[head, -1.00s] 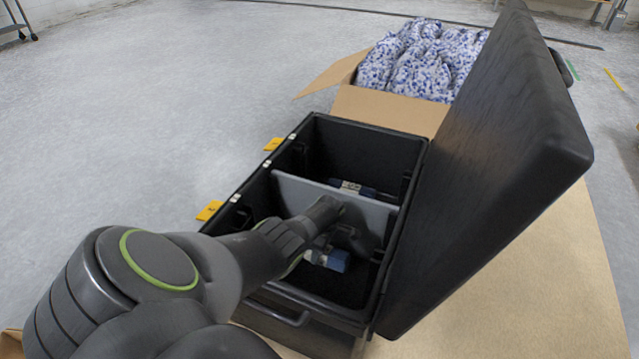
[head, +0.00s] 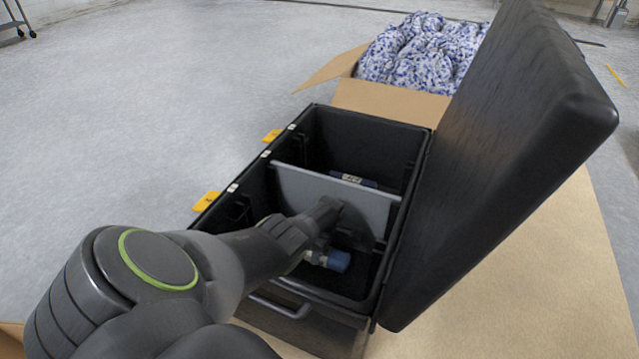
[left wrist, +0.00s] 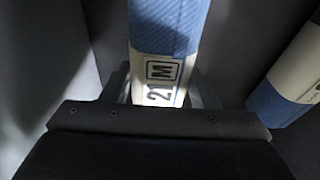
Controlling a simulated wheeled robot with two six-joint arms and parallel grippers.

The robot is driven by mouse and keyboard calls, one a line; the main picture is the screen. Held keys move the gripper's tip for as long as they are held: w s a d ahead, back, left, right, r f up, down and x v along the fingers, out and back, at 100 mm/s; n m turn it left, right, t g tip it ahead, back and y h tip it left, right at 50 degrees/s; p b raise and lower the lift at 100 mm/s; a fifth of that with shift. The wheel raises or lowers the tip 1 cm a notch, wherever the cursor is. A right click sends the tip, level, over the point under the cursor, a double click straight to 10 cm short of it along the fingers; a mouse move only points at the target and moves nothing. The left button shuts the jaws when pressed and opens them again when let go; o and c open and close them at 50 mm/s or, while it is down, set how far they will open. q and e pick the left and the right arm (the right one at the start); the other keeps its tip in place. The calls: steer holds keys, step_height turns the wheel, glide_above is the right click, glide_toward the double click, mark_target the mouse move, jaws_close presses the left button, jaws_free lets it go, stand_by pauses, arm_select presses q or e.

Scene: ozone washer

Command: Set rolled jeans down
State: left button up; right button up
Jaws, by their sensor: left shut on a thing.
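My left gripper (head: 316,243) reaches down into the near compartment of the open black case (head: 372,128). In the left wrist view, my left gripper (left wrist: 162,100) is shut on a blue roll of jeans (left wrist: 165,35) with a white band marked "21 M". A second blue-and-white roll (left wrist: 285,90) lies apart at the right of that view. In the head view, a blue roll end (head: 337,261) shows low beside my gripper; I cannot tell which roll it is. Another roll (head: 353,180) lies in the far compartment. The case floor below my gripper is mostly hidden. My right gripper is out of view.
A grey divider (head: 320,192) stands just beyond my gripper. The case's raised lid (head: 500,150) leans up along the right. A cardboard box (head: 385,100) with a blue-and-white speckled bundle (head: 418,55) stands behind. Open floor (head: 150,110) lies to the left.

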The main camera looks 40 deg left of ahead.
arm_select(q)
steer(key=shift+f, duration=0.1)
steer(key=o, duration=1.2)
steer(key=shift+o, duration=0.2)
